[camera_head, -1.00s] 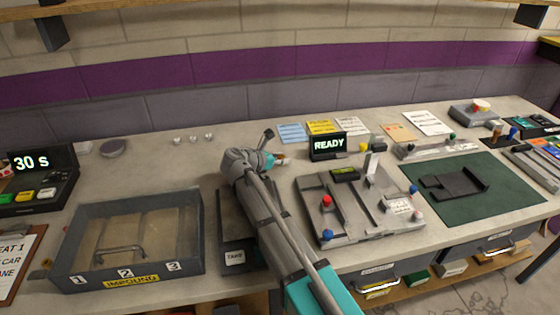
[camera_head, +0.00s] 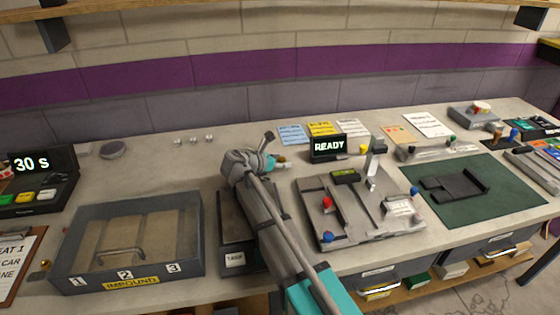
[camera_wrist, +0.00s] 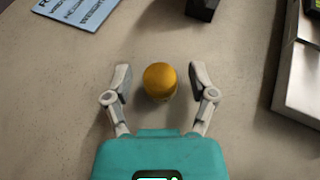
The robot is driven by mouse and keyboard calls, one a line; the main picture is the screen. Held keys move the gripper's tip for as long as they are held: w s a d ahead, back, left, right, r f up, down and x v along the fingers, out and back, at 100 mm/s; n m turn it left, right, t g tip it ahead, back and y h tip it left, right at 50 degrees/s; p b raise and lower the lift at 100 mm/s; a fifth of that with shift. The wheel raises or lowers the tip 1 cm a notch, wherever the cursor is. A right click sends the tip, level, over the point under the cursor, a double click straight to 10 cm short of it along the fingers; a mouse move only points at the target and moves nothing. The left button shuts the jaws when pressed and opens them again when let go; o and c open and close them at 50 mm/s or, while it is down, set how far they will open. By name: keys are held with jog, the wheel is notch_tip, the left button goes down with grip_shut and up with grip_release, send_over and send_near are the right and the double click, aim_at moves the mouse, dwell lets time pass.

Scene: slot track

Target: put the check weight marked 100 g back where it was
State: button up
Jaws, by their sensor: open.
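A brass-coloured round weight (camera_wrist: 160,82) stands on the grey bench top between the fingers of my gripper (camera_wrist: 162,86) in the wrist view. The fingers are open, one on each side, with a gap to the weight on both sides. No 100 g marking can be read on it. In the head view my gripper (camera_head: 274,161) is low over the bench, left of the READY display, with a bit of brass colour at its tip. A scale with a TARE label (camera_head: 235,259) lies under my arm, which hides much of it.
The READY display (camera_head: 328,147) and a grey track panel with knobs (camera_head: 338,215) stand to the right. The grey IMPOUND box (camera_head: 188,242) is at the left. Small silvery pieces (camera_head: 194,139) stand at the back. A small brass piece (camera_head: 45,264) is beside the box.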

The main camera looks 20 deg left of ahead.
jog(key=shift+r, duration=0.1)
jog(key=shift+r, duration=0.15)
jog(key=p+v, duration=0.4)
jog(key=v, duration=0.8)
jog(key=shift+p, duration=0.4)
